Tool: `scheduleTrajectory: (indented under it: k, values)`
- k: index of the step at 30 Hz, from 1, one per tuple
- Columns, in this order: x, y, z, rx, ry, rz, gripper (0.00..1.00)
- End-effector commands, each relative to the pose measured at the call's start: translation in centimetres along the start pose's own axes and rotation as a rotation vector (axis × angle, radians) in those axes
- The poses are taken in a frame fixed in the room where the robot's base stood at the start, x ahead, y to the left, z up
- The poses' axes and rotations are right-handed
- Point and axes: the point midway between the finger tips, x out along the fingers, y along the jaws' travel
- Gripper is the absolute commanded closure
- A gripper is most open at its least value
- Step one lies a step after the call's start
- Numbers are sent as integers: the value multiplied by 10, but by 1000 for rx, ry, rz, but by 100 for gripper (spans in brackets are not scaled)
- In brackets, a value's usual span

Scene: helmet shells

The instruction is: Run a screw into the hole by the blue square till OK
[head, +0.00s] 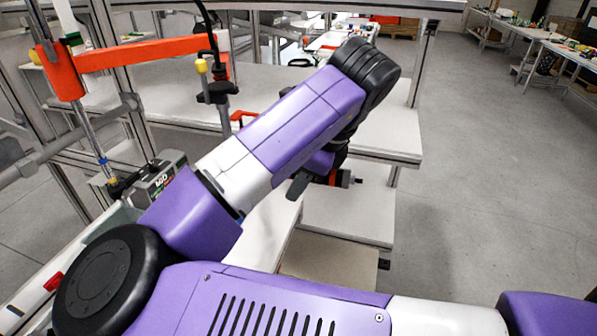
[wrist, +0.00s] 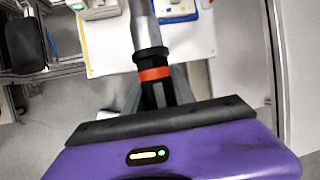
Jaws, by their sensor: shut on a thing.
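My gripper (wrist: 157,98) is shut on a power screwdriver. In the wrist view the screwdriver (wrist: 152,73) has a black body, an orange ring and a grey shaft running up out of the picture. Its tip is out of that view. In the head view my purple arm covers most of the gripper, and a black and orange part of the screwdriver (head: 340,178) shows below the arm over the white bench. I cannot make out the hole, the blue square or a screw.
A white worktable (head: 345,212) lies below and beyond the arm. An orange post arm (head: 150,52) with a hanging tool (head: 215,90) stands at the left, near a grey display box (head: 158,185). Floor at right is clear.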

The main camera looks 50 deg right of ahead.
Motion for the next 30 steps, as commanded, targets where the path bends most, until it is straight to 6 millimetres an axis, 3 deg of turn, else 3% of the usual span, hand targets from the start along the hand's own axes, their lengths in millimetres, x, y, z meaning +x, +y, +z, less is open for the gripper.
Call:
scheduleTrajectory:
  k: [15,30]
  values:
    - [2,2,3,-49,-8,20,100]
    - [19,41,60,-51,-8,20,100]
